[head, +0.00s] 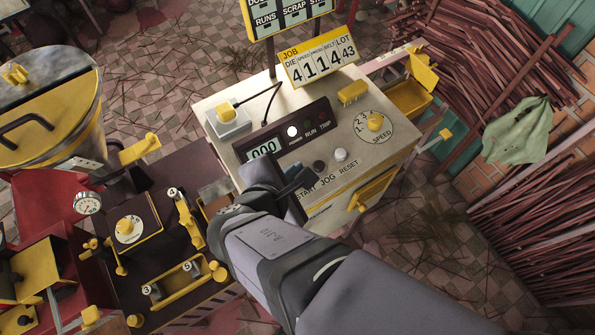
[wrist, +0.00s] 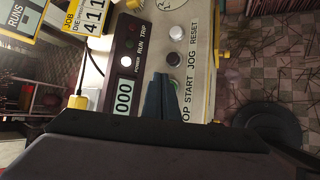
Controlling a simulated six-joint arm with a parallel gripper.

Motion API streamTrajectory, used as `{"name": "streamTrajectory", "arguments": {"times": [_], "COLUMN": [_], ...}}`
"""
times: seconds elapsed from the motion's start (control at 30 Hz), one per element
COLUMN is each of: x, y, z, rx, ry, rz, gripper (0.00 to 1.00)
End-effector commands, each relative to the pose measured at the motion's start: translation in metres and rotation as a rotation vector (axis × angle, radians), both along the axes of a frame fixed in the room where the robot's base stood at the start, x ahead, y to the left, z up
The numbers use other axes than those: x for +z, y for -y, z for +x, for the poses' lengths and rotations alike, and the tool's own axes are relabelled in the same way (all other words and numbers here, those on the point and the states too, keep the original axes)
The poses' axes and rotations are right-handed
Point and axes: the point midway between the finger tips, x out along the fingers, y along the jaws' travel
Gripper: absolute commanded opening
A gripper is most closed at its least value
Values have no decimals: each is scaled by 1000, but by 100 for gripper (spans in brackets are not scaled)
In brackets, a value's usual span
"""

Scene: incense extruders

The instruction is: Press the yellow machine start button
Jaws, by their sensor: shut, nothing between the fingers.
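The control box (head: 215,100) has a sloped cream panel with START, JOG and RESET labels; the START label (wrist: 191,90) shows in the wrist view. My gripper (wrist: 164,80) is shut and empty, its fingertips over the panel beside the START label. The start button is hidden or nearly hidden behind the fingers; I cannot tell whether they touch it. The dark jog button (head: 319,166) and white reset button (head: 340,154) are clear of the gripper. They also show in the wrist view, jog (wrist: 175,60) and reset (wrist: 177,31).
The display (head: 263,149) reads 000, and the power lamp (head: 292,131) is lit white. A yellow speed knob (head: 375,121) is at the panel's right. A JOB sign (head: 320,62) stands behind. Yellow-handled machinery (head: 125,228) crowds the left; incense sticks (head: 480,60) pile at right.

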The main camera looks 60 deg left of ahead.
Motion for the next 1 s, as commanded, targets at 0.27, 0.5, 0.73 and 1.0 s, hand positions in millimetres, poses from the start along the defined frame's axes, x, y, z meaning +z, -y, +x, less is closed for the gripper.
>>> {"name": "streamTrajectory", "arguments": {"times": [0.27, 0.5, 0.73, 1.0], "x": [-2, -9, -8, -9], "y": [0, 0, 0, 0], "z": [0, 0, 0, 0], "rx": [0, -1, 0, 0], "ry": [0, 0, 0, 0], "rz": [0, 1, 0, 0], "gripper": [0, 0, 0, 0]}}
